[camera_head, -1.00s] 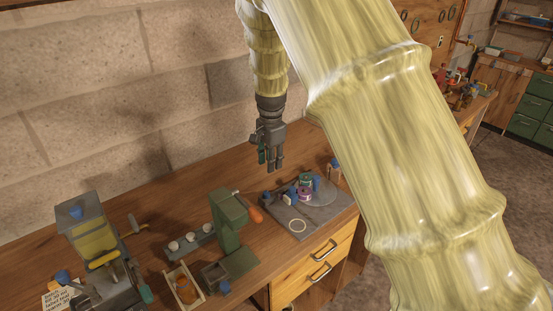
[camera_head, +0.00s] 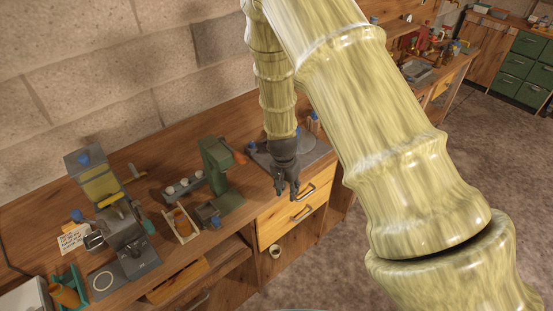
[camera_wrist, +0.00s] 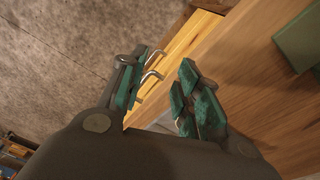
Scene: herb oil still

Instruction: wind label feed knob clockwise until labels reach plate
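My gripper (camera_head: 287,186) hangs fingers down by the bench's front edge, above the yellow drawers. The wrist view shows its two green-padded fingers (camera_wrist: 160,65) apart, with nothing between them. A grey machine with a yellow panel (camera_head: 101,187) stands at the left of the bench, well away from my gripper. It has blue and yellow parts and a dark front block (camera_head: 139,258). I cannot tell which part is the label feed knob, and labels cannot be made out. A grey plate with a round disc (camera_head: 304,143) lies behind my gripper, partly hidden by my arm.
A written card (camera_head: 73,238) is beside the grey machine. Yellow drawers with handles (camera_head: 305,192) are below the edge. Floor (camera_head: 350,270) in front looks clear.

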